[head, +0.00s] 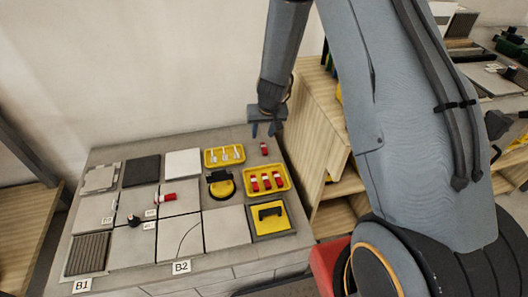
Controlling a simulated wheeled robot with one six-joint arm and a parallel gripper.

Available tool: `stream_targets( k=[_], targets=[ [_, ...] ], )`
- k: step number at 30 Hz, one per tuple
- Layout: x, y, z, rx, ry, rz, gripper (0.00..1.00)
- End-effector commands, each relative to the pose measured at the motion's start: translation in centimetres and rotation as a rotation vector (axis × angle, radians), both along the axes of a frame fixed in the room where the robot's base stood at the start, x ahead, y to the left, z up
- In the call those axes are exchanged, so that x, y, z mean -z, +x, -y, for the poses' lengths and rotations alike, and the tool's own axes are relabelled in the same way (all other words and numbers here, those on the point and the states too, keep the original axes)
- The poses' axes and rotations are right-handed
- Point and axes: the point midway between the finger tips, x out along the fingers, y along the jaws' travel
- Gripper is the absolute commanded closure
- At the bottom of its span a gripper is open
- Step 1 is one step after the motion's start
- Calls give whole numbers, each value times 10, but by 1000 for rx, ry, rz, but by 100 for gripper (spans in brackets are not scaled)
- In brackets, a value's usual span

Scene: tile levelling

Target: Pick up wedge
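A red wedge (264,149) with a pale end lies alone on the grey bench top near the back right. My gripper (264,130) points down at the bench's back right, just above this wedge in the picture. Its two blue fingertips stand apart with nothing seen between them. Several more red wedges lie in a yellow tray (287,189) to the front of the lone wedge. Another red piece (166,198), likely a wedge, lies across the tiles at left. The exact height of my gripper over the wedge cannot be told.
A second yellow tray (212,164) holds white clips. A yellow-and-black round tool (221,186) and a yellow pad with a black handle (270,212) stand nearby. Grey tiles (182,229) cover the bench's left and middle. A wooden shelf (318,125) stands close at the right.

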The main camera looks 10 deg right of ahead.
Motion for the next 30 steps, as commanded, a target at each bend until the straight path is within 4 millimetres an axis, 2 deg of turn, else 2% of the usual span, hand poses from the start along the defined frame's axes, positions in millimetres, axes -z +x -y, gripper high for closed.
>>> stream_targets(
  k=[1, 3, 7, 22, 30],
  targets=[
    [23, 9, 2, 8, -10, 7, 61],
    [45, 21, 6, 20, -27, 23, 61],
    [73, 35, 12, 34, -52, 44, 61],
    [122, 54, 19, 43, -68, 55, 61],
    [155, 66, 24, 44, -67, 56, 61]
  ],
)
